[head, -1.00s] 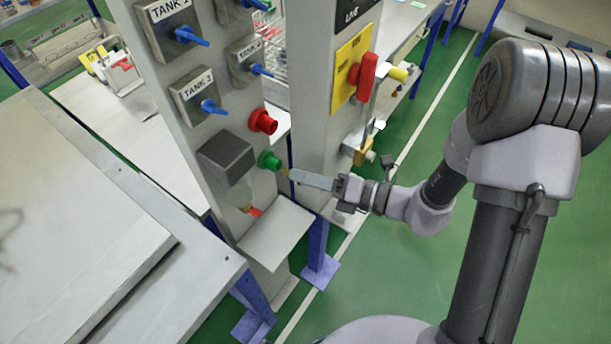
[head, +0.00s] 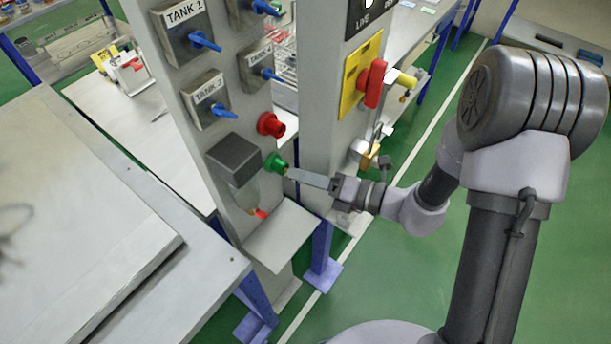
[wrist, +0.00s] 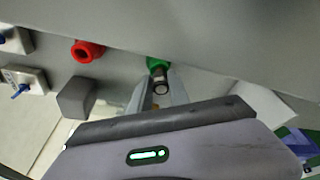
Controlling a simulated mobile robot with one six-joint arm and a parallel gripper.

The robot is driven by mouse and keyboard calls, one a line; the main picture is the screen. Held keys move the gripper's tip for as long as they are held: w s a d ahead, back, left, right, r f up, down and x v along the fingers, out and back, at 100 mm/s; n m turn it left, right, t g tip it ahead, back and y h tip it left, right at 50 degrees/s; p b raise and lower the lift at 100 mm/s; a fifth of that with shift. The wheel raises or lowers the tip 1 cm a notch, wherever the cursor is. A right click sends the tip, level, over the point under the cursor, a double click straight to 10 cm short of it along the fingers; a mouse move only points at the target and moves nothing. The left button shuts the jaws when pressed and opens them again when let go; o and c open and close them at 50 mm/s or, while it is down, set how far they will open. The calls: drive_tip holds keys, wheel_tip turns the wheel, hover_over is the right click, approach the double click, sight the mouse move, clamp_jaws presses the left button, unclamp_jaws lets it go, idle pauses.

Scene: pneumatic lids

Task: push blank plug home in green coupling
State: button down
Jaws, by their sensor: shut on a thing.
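The green coupling (head: 275,163) sticks out of the grey panel, below a red coupling. My gripper (head: 288,173) reaches it from the right, its fingertips right in front of the coupling's mouth. In the wrist view my gripper (wrist: 159,92) is shut on the blank plug (wrist: 160,87), a small metallic round piece between the fingers. The plug lines up with the green coupling (wrist: 156,63), and its far end meets or enters the mouth. How deep it sits cannot be told.
The red coupling (head: 271,124) sits just above the green one. A dark box with a clear bowl (head: 244,195) is beside it, above a grey shelf (head: 281,236). Blue-handled tank valves (head: 205,41) are higher up. A second post with a red handle (head: 373,84) stands behind my gripper.

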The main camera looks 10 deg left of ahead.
drive_tip(key=shift+w+a, duration=0.15)
drive_tip(key=shift+a, duration=0.3)
drive_tip(key=c, duration=1.1)
unclamp_jaws()
drive_tip(key=shift+c, duration=0.2)
drive_tip(key=shift+d, duration=0.1)
drive_tip(key=p+v, duration=0.1)
drive_tip(key=v, duration=0.5)
drive_tip(key=shift+d+p, duration=0.35)
drive_tip(key=shift+r, duration=0.1)
drive_tip(key=p+v, duration=0.3)
drive_tip(key=v, duration=1.4)
drive_tip(key=shift+d, duration=0.2)
